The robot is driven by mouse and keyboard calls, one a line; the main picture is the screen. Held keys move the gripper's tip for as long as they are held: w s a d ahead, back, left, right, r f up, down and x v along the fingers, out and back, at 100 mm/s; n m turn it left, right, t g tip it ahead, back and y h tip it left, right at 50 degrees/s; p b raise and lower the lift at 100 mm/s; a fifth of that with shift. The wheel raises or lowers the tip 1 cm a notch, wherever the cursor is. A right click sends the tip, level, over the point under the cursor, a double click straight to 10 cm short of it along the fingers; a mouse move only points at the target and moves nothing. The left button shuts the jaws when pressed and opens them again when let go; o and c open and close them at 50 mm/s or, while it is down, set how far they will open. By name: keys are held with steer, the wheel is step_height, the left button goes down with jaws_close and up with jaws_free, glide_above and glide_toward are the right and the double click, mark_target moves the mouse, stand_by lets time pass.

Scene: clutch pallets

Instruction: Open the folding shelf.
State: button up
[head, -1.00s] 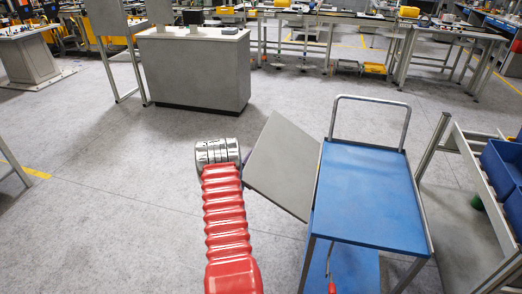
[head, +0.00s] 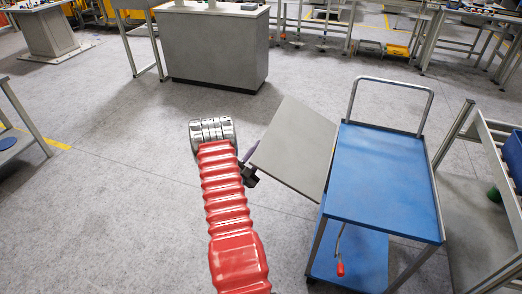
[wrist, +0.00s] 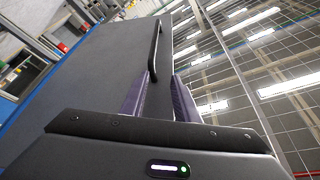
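The folding shelf is a grey panel (head: 290,150) slanting at the left side of a blue cart (head: 380,185). In the wrist view the panel (wrist: 95,70) fills the left and middle, with a black bar handle (wrist: 155,48) near its edge. My gripper (wrist: 158,90) has its two purple fingers apart, with the near end of the handle in line with the gap between them. I cannot tell whether they touch it. In the head view a purple finger shows at the panel's left corner, and my red arm hides part of the gripper.
A red-tipped lever (head: 340,268) hangs under the cart top, above a lower blue deck (head: 360,255). A rack with blue bins (head: 513,155) stands close at the right. A grey cabinet (head: 215,50) stands behind. The floor at left is open.

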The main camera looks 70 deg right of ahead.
steer(key=shift+a, duration=0.1)
steer(key=s+f+v, duration=0.1)
steer(key=s+v, duration=0.2)
steer(key=v, duration=1.2)
steer(key=shift+w+a+f, duration=0.15)
steer(key=shift+w+a, duration=0.1)
steer(key=shift+w, duration=0.05)
stand_by(1.6)
